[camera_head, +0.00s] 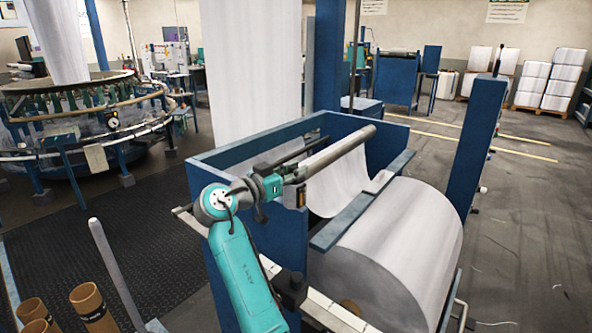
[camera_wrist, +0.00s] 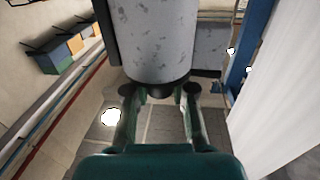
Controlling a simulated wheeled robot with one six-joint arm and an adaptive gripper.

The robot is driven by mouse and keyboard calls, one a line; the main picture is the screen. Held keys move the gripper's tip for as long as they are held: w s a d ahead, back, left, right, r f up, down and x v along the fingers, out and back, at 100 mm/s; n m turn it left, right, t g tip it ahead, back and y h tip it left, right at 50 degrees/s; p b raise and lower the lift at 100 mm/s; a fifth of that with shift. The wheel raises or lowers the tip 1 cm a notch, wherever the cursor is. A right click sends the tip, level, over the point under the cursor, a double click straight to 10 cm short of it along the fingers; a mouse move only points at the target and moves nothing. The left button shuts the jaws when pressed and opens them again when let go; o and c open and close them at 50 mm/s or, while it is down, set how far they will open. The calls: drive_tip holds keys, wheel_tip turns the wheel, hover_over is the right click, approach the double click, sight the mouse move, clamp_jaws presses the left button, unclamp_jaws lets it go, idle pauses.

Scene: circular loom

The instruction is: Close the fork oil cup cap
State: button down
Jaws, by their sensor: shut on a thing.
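My gripper (camera_head: 291,180) is over the near left edge of the blue winder frame. In the wrist view my gripper (camera_wrist: 158,92) has a finger on each side of the end of a pale grey speckled cylinder (camera_wrist: 158,40) with a dark rim. It is shut on this cylinder. In the head view a long grey tube (camera_head: 340,151) extends from the gripper up and to the right, above the winder; it looks like the same piece. I cannot make out a fork oil cup or its cap in either view.
The blue winder frame (camera_head: 255,142) surrounds a white fabric web, with a large white roll (camera_head: 400,250) at its front. A circular loom (camera_head: 75,125) stands at the left. Brown cardboard tubes (camera_head: 88,300) stand at the lower left. Grey floor is open at the right.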

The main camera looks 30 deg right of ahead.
drive_tip(key=shift+s+a+m+g, duration=0.1)
drive_tip(key=shift+a+m+g, duration=0.2)
drive_tip(key=shift+m+g, duration=0.7)
drive_tip(key=shift+g+h, duration=0.3)
drive_tip(key=shift+g, duration=0.1)
drive_tip(key=c, duration=0.9)
unclamp_jaws()
drive_tip(key=shift+c, duration=0.2)
drive_tip(key=shift+a, duration=0.1)
drive_tip(key=s+a, duration=0.1)
drive_tip(key=a, duration=1)
drive_tip(key=shift+s+a, duration=0.15)
drive_tip(key=shift+a, duration=0.25)
